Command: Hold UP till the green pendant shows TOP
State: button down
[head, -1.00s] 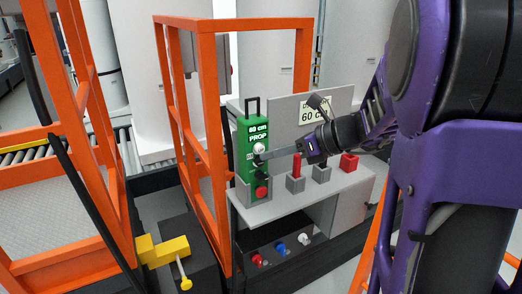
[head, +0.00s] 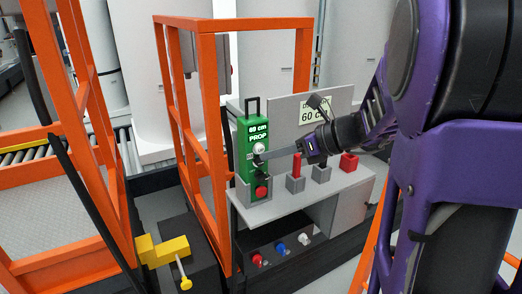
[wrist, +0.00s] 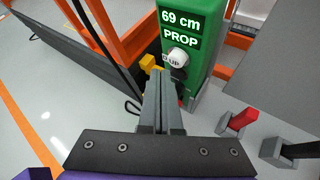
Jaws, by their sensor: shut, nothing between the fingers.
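The green pendant (head: 252,150) stands upright in a grey holder on the console shelf. In the wrist view its screen (wrist: 181,31) reads 69 cm and PROP. Its white button (wrist: 178,57) has an UP label (wrist: 172,63) beside it. My gripper (head: 263,156) is shut with nothing in it. Its fingertips (wrist: 164,74) are at the UP button, seemingly against it; I cannot tell how far the button is pressed. A red button (head: 262,191) sits lower on the pendant, mostly hidden behind my fingers in the wrist view.
A red-handled lever (head: 297,166), a black lever (head: 321,172) and a red block (head: 349,162) stand right of the pendant. A sign (head: 314,109) reading 60 cm is behind. Orange railings (head: 206,110) rise on the left. A yellow latch (head: 163,251) sits low.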

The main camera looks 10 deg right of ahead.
jog(key=shift+w, duration=0.1)
jog(key=shift+w+a, duration=0.15)
jog(key=shift+w, duration=0.15)
jog(key=shift+w+a+p, duration=0.15)
jog(key=shift+w+p, duration=0.35)
dwell(2.3)
jog(key=shift+s+d, duration=0.3)
jog(key=shift+s, duration=0.6)
jog(key=shift+s+d+p, duration=0.15)
jog(key=shift+s+d, duration=0.1)
jog(key=shift+s, duration=0.55)
jog(key=shift+s+d+p, duration=0.15)
jog(key=shift+s+d, duration=0.15)
jog(key=shift+s, duration=0.5)
jog(key=shift+s+d+p, duration=0.15)
jog(key=shift+s+d, duration=0.1)
jog(key=shift+s, duration=0.55)
